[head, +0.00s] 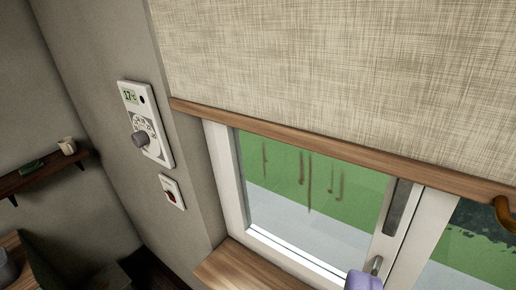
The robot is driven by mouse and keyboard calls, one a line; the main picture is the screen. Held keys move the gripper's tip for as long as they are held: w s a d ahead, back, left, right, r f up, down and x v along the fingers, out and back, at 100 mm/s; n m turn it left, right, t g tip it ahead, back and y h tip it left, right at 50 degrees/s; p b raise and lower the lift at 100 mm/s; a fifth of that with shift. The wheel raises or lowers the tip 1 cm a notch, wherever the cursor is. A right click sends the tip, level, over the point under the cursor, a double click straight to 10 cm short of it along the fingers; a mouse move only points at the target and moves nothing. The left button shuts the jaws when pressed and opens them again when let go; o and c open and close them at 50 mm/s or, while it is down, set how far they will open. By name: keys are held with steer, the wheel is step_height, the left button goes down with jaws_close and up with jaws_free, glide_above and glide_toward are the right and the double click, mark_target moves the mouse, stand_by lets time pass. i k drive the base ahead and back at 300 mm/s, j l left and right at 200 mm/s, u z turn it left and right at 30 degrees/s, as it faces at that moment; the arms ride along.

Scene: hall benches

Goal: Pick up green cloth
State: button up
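A small dark green item (32,167) lies on a wooden wall shelf at the far left in the head view. It looks like folded cloth, but it is too small to be sure. A pale cup (67,146) stands to its right on the same shelf. My gripper does not show in this view.
A roller blind (330,70) with a wooden bottom bar hangs over a white-framed window (225,180). A lilac object (363,281), cut off, shows above the wooden sill (240,268).

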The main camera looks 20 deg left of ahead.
mark_target(27, 169)
steer(key=u, duration=2)
steer(key=i+j+z, duration=0.35)
steer(key=i+j, duration=0.6)
steer(key=i, duration=0.35)
steer(key=i+j+z, duration=0.3)
steer(key=i+j, duration=0.8)
steer(key=j, duration=0.2)
